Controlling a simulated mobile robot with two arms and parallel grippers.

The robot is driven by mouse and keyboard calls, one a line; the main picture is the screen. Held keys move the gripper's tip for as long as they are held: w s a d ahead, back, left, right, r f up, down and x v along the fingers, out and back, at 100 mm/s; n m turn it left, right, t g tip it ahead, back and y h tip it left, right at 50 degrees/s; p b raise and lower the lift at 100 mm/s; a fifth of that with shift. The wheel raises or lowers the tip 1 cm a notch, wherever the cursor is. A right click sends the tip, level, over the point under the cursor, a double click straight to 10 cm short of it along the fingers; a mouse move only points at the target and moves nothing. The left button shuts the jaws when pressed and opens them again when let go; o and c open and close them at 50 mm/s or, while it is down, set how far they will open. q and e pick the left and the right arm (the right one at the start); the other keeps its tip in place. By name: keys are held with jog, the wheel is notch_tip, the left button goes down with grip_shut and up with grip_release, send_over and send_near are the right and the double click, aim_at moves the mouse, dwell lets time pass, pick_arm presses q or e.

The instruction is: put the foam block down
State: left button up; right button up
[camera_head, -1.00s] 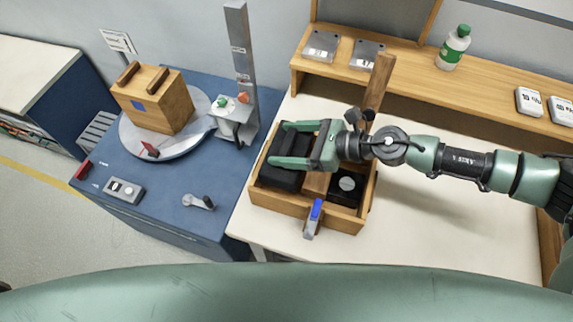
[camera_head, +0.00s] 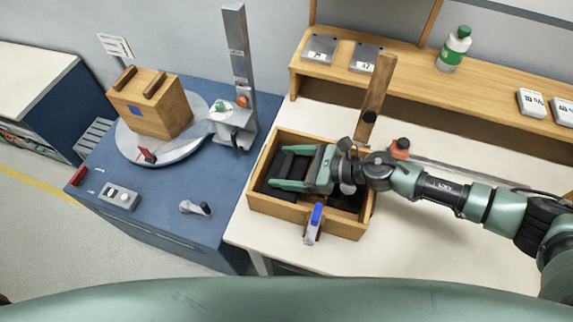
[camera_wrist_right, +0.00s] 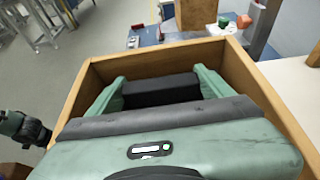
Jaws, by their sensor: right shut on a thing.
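The black foam block (camera_head: 286,166) is between the fingers of my right gripper (camera_head: 290,167), inside the left part of an open wooden box (camera_head: 280,208). The right gripper is shut on the block. In the right wrist view the block (camera_wrist_right: 160,90) spans the gap between the two green fingers (camera_wrist_right: 158,92), below the level of the box rim (camera_wrist_right: 160,54). I cannot tell whether the block touches the box floor. The gripper and wrist hide much of the right part of the box.
A wooden post (camera_head: 377,92) stands behind the box. A blue-and-grey clip (camera_head: 313,223) is at its front wall. To the left, a blue bench (camera_head: 150,205) carries a turntable with a wooden block (camera_head: 150,105). A shelf (camera_head: 400,80) runs behind. White tabletop (camera_head: 430,235) is clear at right.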

jog(key=o, duration=1.3)
jog(key=shift+f, duration=0.1)
jog(key=shift+c, duration=0.2)
jog(key=shift+r+p, duration=0.3)
jog(key=shift+p, duration=0.05)
jog(key=b+v, duration=0.1)
jog(key=v, duration=0.2)
jog(key=b+v, duration=0.1)
jog(key=v, duration=0.3)
jog(key=b+v, duration=0.1)
jog(key=v, duration=0.2)
jog(key=shift+s+d+f+b, duration=0.1)
jog(key=shift+d+f+b, duration=0.05)
jog(key=shift+d+b, duration=0.2)
jog(key=shift+s+d+r, duration=0.2)
jog(key=shift+d+r, duration=0.25)
jog(key=shift+d, duration=0.1)
